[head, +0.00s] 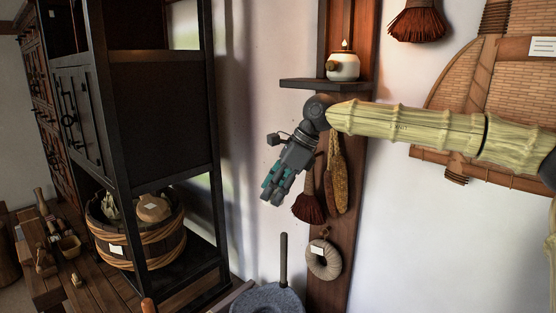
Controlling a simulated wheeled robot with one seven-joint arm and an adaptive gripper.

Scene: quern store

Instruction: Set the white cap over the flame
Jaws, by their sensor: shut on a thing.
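A small flame (344,43) stands at the top of a round white lamp (343,66) with a brown knob on its left side. The lamp sits on a dark wall shelf (309,85) at the upper middle of the head view. My gripper (271,195) is below and to the left of the shelf, apart from it, with its fingers pointing down and left. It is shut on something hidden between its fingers. I cannot make out a white cap anywhere in this view.
A dark open rack (160,110) stands on the left, holding a wooden tub (137,233). A red-brown brush (308,202) and a ring (323,260) hang below the shelf. A grey stone quern (268,299) with an upright handle stands at the bottom.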

